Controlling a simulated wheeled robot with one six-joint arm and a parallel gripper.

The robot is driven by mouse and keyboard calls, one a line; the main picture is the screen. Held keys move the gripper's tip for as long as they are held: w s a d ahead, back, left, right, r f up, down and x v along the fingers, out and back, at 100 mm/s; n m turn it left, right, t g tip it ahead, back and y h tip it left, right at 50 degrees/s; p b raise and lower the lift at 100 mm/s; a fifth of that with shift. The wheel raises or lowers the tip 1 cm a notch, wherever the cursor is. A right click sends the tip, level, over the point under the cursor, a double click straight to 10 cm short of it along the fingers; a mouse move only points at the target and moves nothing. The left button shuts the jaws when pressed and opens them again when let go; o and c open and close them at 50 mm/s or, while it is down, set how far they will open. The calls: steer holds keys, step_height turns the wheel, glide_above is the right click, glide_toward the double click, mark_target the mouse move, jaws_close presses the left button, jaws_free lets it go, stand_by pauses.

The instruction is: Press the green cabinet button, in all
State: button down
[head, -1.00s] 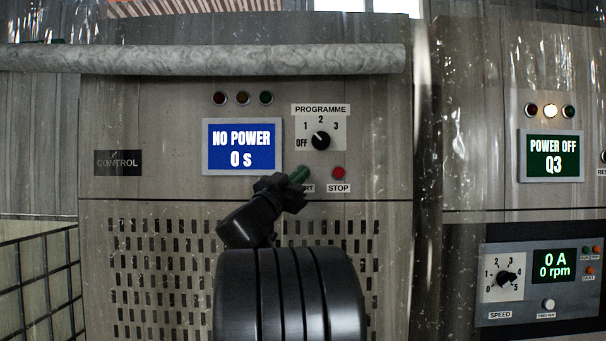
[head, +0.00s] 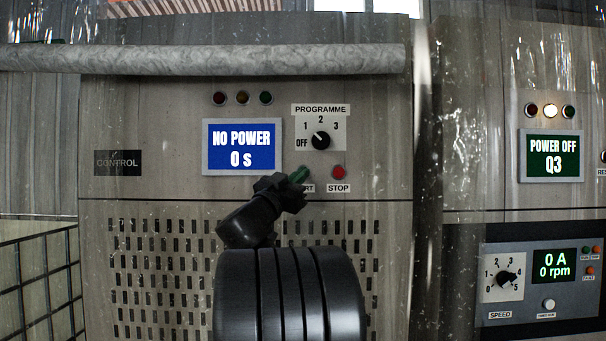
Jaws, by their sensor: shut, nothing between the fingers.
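The green button (head: 299,174) sits on the control cabinet (head: 150,110), above a label of which only "RT" shows. My gripper (head: 291,187) is shut and empty, with its tips at the button's lower left. It covers part of the button and the label, and I cannot tell whether it touches. The blue display (head: 242,147) reads "NO POWER 0 s". The programme knob (head: 321,141) has its white mark toward OFF.
A red STOP button (head: 339,172) is close on the right. A rolled sheet (head: 200,60) crosses above the panel.

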steer(key=shift+w+f+b, duration=0.1)
steer(key=shift+w+b, duration=0.1)
steer(key=shift+b, duration=0.3)
steer(key=shift+w, duration=0.3)
steer(key=shift+w+b, duration=0.45)
steer(key=shift+b, duration=0.2)
stand_by(0.5)
steer(key=shift+s, duration=0.1)
steer(key=shift+s+b, duration=0.8)
steer(key=shift+b, duration=0.35)
